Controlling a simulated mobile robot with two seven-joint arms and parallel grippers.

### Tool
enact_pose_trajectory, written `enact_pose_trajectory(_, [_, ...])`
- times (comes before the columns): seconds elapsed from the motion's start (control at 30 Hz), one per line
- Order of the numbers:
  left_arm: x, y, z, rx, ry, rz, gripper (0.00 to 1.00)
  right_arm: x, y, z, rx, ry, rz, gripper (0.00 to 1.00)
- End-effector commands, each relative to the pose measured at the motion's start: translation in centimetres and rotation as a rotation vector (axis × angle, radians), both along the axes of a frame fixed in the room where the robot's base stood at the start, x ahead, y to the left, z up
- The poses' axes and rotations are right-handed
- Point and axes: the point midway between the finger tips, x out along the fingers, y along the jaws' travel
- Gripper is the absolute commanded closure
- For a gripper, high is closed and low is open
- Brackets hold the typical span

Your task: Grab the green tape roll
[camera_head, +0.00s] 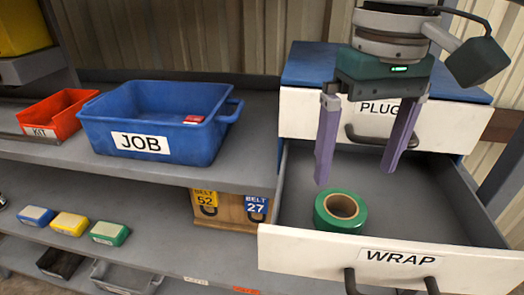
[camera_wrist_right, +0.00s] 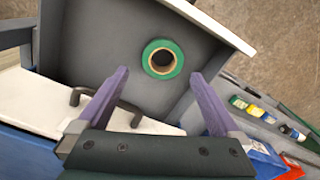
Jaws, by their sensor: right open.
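The green tape roll (camera_head: 340,211) lies flat in the open drawer labelled WRAP (camera_head: 390,258), near its front left corner. It has a tan core and also shows in the right wrist view (camera_wrist_right: 162,58), between and beyond the fingertips. My right gripper (camera_head: 359,176) has its two purple fingers wide apart and empty, pointing down over the drawer. In the right wrist view my right gripper (camera_wrist_right: 158,78) has nothing between its fingers, and the roll is apart from them. My left gripper is not in view.
The shut PLUG drawer (camera_head: 310,115) is above and behind the open one. A blue JOB bin (camera_head: 160,100) and a red KIT bin (camera_head: 62,108) stand on the shelf at left. The open drawer's walls surround the roll; its floor is otherwise clear.

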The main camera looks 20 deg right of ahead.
Motion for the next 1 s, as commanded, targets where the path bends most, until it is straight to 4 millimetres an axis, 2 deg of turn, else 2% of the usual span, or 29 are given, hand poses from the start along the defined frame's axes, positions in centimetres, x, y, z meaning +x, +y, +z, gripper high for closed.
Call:
enact_pose_trajectory(0.1, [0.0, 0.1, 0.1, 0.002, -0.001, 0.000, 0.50, 0.0, 0.1, -1.6, 0.001, 0.002, 0.001, 0.00])
enact_pose_trajectory(0.27, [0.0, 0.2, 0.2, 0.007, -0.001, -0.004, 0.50, 0.1, 0.1, -3.0, 0.000, 0.001, 0.002, 0.00])
enact_pose_trajectory(0.53, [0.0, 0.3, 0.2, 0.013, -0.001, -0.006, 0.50, 0.4, 0.4, -7.0, -0.001, 0.000, 0.004, 0.00])
enact_pose_trajectory(0.83, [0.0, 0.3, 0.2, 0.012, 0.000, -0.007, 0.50, 0.4, 0.4, -7.6, 0.000, -0.003, 0.006, 0.00])
enact_pose_trajectory(1.0, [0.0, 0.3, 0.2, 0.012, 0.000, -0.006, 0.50, 0.4, 0.4, -7.6, 0.000, -0.003, 0.006, 0.18])
